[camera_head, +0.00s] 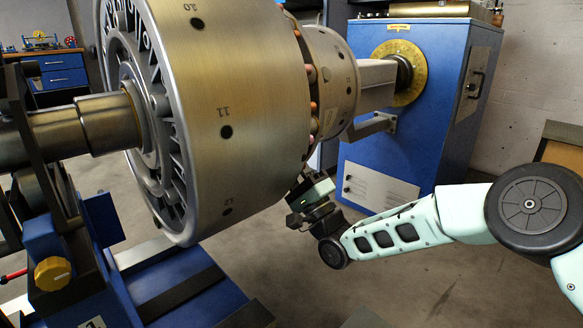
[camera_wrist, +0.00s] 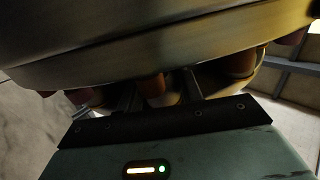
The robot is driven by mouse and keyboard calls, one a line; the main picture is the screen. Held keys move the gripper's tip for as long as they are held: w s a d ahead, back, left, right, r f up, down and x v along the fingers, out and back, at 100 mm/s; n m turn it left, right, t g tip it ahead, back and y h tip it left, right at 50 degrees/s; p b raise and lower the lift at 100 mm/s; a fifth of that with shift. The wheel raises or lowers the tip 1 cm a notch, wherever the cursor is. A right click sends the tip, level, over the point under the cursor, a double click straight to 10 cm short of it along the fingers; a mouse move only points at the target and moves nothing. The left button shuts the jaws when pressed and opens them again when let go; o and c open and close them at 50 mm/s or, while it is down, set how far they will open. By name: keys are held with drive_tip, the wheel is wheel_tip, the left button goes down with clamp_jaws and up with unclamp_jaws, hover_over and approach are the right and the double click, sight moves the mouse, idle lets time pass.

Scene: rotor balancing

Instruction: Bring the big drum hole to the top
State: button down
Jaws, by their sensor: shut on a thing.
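The big metal drum (camera_head: 250,85) lies on a horizontal shaft (camera_head: 60,138). Its face shows dark holes: one by number 10 (camera_head: 197,22) near the top, one by 11 (camera_head: 226,132) at mid-height and one by 12 (camera_head: 227,211) low down. They look similar in size; I cannot tell if one is bigger. Copper-coloured pegs (camera_head: 311,75) line the gap between the drum and a smaller drum (camera_head: 335,80). My gripper (camera_head: 308,180) is under the drum's lower right edge. In the wrist view its fingers close around a copper-coloured peg (camera_wrist: 152,86), partly hidden.
A blue machine cabinet (camera_head: 415,110) with a yellow dial ring (camera_head: 397,72) stands behind, at the shaft's far end. A blue stand with a yellow knob (camera_head: 52,273) is at lower left. Grey floor (camera_head: 290,265) is open below my gripper.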

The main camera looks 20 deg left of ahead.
drive_tip(key=shift+w+a+f+b, duration=0.2)
drive_tip(key=shift+a+f+b, duration=0.3)
drive_tip(key=shift+f, duration=0.1)
drive_tip(key=c, duration=0.9)
unclamp_jaws()
drive_tip(key=shift+c, duration=0.2)
drive_tip(key=p+v, duration=0.5)
drive_tip(key=v, duration=1.2)
drive_tip(key=shift+d+p, duration=0.2)
drive_tip(key=shift+p, duration=0.1)
drive_tip(key=shift+f, duration=0.15)
